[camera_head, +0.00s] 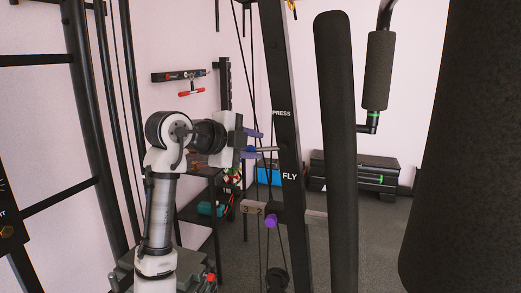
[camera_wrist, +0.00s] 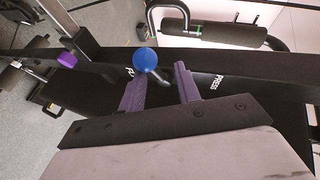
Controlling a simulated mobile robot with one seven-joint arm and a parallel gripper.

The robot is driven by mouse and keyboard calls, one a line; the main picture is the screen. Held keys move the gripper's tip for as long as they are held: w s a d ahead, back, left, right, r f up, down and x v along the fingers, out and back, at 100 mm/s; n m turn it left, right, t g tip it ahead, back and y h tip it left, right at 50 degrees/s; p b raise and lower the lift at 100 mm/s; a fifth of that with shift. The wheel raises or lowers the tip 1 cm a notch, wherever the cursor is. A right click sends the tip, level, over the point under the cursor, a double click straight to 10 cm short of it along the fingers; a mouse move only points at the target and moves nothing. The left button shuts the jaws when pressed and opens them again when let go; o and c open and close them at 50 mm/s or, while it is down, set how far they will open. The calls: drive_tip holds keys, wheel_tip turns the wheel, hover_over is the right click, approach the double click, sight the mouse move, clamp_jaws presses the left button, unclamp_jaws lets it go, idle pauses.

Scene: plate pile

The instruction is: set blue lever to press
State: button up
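The blue lever's round knob (camera_wrist: 146,58) shows in the wrist view, with a short grey stem running down to the right from it. My gripper (camera_wrist: 160,70) is open, with two purple fingers apart. The knob overlaps the left fingertip in the picture, and the stem lies between the fingers; contact cannot be told. In the head view my gripper (camera_head: 254,143) faces the black post from the left, and the lever's stem (camera_head: 268,149) sticks out between the labels PRESS (camera_head: 281,113) and FLY (camera_head: 289,176). PRESS (camera_wrist: 217,82) is right of the fingers in the wrist view.
A purple knob (camera_head: 270,220) sits lower on the post, and also shows in the wrist view (camera_wrist: 67,59). A padded black upright (camera_head: 336,120) stands right of the post. Cables run beside it. A shelf (camera_head: 200,210) stands behind my arm.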

drive_tip(key=b+v, duration=0.2)
drive_tip(key=v, duration=0.8)
drive_tip(key=shift+a, duration=0.25)
drive_tip(key=shift+s+r, duration=0.1)
drive_tip(key=shift+s, duration=0.05)
